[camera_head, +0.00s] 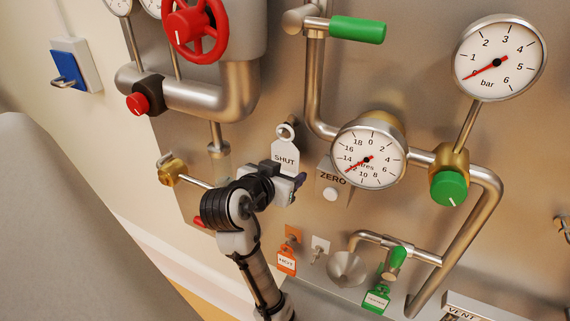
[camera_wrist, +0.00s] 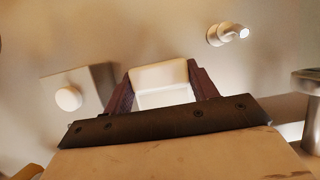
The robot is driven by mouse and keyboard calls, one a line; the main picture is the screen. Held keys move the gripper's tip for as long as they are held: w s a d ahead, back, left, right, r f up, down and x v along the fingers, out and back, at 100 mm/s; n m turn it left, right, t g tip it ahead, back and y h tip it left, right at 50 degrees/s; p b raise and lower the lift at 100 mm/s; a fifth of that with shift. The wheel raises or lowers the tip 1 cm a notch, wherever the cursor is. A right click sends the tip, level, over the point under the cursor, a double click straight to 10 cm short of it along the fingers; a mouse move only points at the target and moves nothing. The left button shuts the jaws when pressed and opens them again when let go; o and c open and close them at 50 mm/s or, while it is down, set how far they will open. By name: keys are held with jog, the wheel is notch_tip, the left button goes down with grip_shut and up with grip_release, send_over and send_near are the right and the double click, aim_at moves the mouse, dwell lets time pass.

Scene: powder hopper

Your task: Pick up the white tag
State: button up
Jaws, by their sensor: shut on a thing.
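The white tag (camera_head: 285,158), marked SHUT with a ring-shaped top, is upright in front of the steel panel in the head view. My gripper (camera_head: 298,183) is at its lower end and shut on it. In the wrist view the tag (camera_wrist: 162,82) shows as a pale block between the two dark fingers of my gripper (camera_wrist: 160,88). A short metal peg (camera_wrist: 228,34) stands on the panel apart from the tag in the wrist view, with nothing seen hanging on it. The tag's lower part is hidden by the gripper.
The ZERO plate's white button (camera_head: 330,194) is close right of my gripper. The litres gauge (camera_head: 368,154) and pipes stand further right. An orange tag (camera_head: 287,262), a funnel (camera_head: 347,267) and a green tag (camera_head: 377,299) are below. A red handwheel (camera_head: 195,30) is upper left.

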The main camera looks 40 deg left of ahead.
jog(key=shift+r, duration=0.2)
jog(key=shift+r+b, duration=0.3)
jog(key=shift+r, duration=0.25)
jog(key=s+d+b, duration=0.3)
jog(key=s+d, duration=0.1)
jog(key=s, duration=1.3)
jog(key=shift+s+b, duration=0.2)
jog(key=shift+b, duration=0.15)
jog(key=shift+d+r, duration=0.15)
jog(key=shift+r, duration=0.05)
jog(key=shift+r+p, duration=0.35)
jog(key=shift+p, duration=0.2)
jog(key=shift+r, duration=0.15)
jog(key=shift+s, duration=0.1)
